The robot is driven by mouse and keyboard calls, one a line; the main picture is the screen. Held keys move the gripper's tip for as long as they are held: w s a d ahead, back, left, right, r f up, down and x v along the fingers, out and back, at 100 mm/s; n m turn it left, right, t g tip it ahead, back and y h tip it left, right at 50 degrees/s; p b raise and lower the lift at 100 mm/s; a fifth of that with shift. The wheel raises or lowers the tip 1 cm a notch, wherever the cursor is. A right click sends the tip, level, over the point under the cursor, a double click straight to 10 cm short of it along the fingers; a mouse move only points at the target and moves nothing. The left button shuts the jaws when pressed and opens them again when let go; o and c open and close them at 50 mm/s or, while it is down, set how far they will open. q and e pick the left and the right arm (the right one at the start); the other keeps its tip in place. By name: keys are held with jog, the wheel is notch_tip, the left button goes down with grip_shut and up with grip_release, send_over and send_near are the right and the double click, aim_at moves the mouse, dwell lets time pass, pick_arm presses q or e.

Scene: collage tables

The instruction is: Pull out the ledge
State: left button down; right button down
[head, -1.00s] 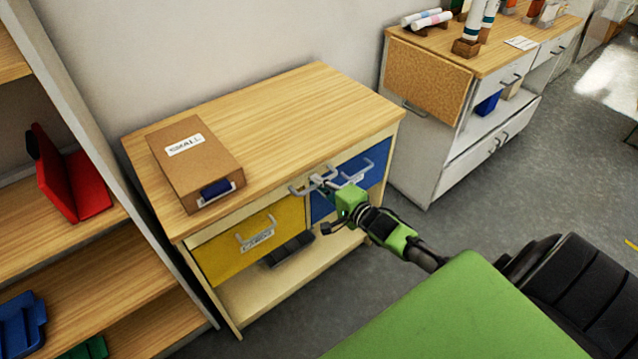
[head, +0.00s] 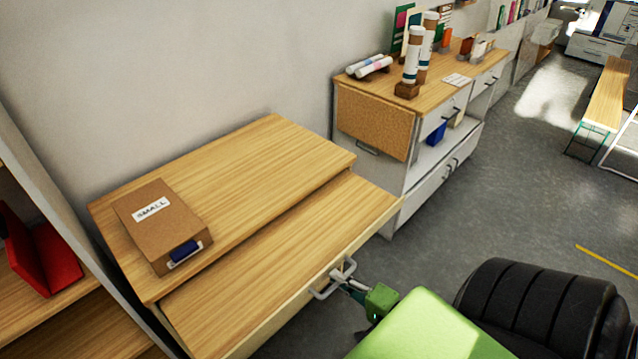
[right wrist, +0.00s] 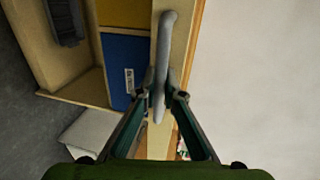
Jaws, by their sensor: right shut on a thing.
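The wooden ledge (head: 270,275) is slid out from under the top of the light wood cabinet (head: 270,150) in the head view. A grey bar handle (head: 334,279) is on its front edge. My right gripper (head: 342,281) is shut on this handle. In the right wrist view, the two fingers of my right gripper (right wrist: 160,97) close around the lower part of the handle (right wrist: 166,45). The blue drawer (right wrist: 126,65) and part of a yellow drawer (right wrist: 122,12) show beside it. My left gripper is not in view.
A brown box marked SMALL (head: 160,225) lies on the cabinet top. A shelf with a red item (head: 40,250) stands at the left. A second cabinet (head: 440,150) with rolls and tubes stands behind to the right. Open grey floor (head: 520,200) lies at the right.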

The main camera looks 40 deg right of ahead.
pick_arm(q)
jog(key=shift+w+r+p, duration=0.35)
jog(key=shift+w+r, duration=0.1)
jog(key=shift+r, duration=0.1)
pick_arm(e)
jog(key=v, duration=0.3)
jog(key=f+v, duration=0.1)
jog(key=v, duration=0.1)
jog(key=shift+s+d, duration=0.1)
jog(key=shift+s, duration=0.4)
jog(key=c, duration=2.1)
grip_release()
jog(key=shift+c, duration=0.2)
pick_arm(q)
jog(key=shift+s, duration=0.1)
